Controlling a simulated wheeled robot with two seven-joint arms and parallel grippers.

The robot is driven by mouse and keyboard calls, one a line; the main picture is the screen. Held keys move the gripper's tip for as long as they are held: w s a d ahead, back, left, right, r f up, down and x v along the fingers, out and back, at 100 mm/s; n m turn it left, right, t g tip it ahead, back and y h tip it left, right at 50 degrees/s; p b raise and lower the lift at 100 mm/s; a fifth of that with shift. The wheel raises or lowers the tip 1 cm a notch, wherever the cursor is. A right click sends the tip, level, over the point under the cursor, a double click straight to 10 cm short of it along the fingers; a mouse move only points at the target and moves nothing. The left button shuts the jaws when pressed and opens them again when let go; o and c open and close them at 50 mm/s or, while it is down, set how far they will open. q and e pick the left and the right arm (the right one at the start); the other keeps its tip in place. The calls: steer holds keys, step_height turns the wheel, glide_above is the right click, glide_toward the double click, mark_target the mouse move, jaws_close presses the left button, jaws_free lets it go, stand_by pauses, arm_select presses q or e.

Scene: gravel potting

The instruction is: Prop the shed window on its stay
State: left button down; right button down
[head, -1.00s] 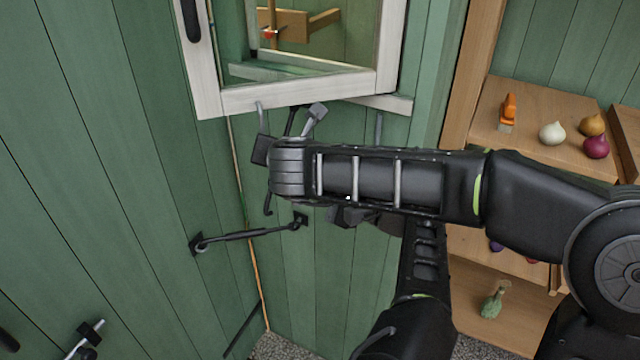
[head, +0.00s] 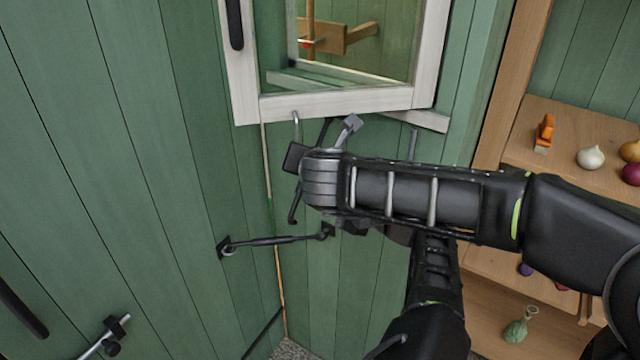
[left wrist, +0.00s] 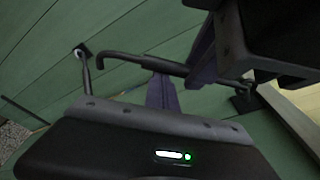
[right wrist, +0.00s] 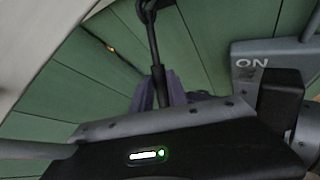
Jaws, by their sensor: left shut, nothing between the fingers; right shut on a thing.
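The shed window (head: 335,104) stands open, its white frame swung out from the green wall. My grippers and forearms crowd together just below its bottom rail in the head view, largely hiding each other. In the right wrist view my right gripper (right wrist: 165,92) is shut on a dark rod (right wrist: 150,35), apparently the stay, which runs up from its fingers. In the left wrist view my left gripper (left wrist: 178,85) is shut and empty, its purple fingers close beside a hooked dark rod (left wrist: 135,60). The hooked end (head: 293,213) shows below the grippers in the head view.
A dark bar (head: 270,240) on wall brackets spans the corner below the grippers. A wooden shelf (head: 560,120) at right carries a brush (head: 544,133), a white bulb (head: 590,158) and other bulbs. The green wall at left is mostly clear.

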steer(key=c, duration=1.7)
jaws_free()
steer(key=shift+w+d+f, duration=0.1)
steer(key=shift+d+f, duration=0.25)
steer(key=o, duration=0.4)
arm_select(q)
steer(key=shift+a+r, duration=0.15)
steer(key=shift+r, duration=0.05)
arm_select(e)
steer(key=shift+a, duration=0.1)
steer(key=shift+r, duration=0.15)
arm_select(q)
steer(key=shift+f, duration=0.1)
arm_select(e)
steer(key=v, duration=1.2)
